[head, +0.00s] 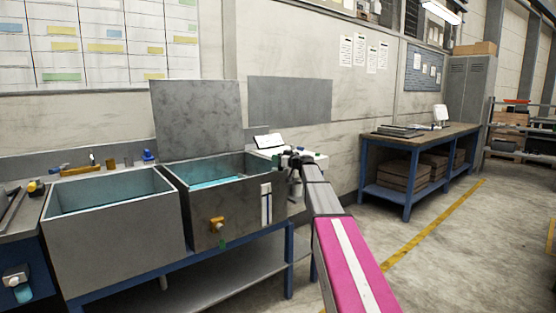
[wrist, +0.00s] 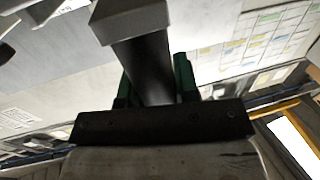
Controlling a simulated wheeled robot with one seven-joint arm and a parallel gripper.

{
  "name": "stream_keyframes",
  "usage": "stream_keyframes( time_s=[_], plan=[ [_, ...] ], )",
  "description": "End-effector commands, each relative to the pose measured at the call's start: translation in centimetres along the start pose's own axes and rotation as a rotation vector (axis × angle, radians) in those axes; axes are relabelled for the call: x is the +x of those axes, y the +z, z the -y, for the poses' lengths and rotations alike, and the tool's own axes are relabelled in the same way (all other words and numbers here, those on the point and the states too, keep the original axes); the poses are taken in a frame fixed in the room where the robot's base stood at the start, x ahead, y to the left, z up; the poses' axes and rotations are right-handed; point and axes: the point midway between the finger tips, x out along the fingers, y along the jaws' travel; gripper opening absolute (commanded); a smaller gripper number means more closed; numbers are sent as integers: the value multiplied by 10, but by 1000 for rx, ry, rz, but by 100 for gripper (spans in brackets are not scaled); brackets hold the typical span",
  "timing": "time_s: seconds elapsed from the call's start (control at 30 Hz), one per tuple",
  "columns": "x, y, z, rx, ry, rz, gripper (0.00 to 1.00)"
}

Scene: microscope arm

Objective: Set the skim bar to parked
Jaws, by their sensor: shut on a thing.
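A dark bar (wrist: 146,68) with a grey block at its end fills the middle of the wrist view; it appears to be the skim bar. The green fingers of my gripper (wrist: 157,80) stand on both sides of it and are shut on it. In the head view my gripper (head: 291,160) is small and dark at the right rim of the right-hand tank (head: 215,215). The bar cannot be clearly made out there. The tank holds bluish liquid and has a brass valve (head: 217,224) on its front.
A left-hand tank (head: 112,235) stands beside it, also with liquid. A grey upright panel (head: 197,115) rises behind the right-hand tank. White equipment (head: 270,141) sits behind my gripper. A blue-framed workbench (head: 420,136) stands to the right, with clear floor before it.

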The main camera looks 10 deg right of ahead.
Motion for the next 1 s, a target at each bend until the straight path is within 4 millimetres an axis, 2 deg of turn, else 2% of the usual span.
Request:
stream_keyframes(
  time_s=[0.17,0.37,1.0],
  plan=[
    [3,0,19,0,-2,1,0],
    [10,1,67,1,-6,2,0],
    [54,1,290,0,-7,3,0]
  ],
)
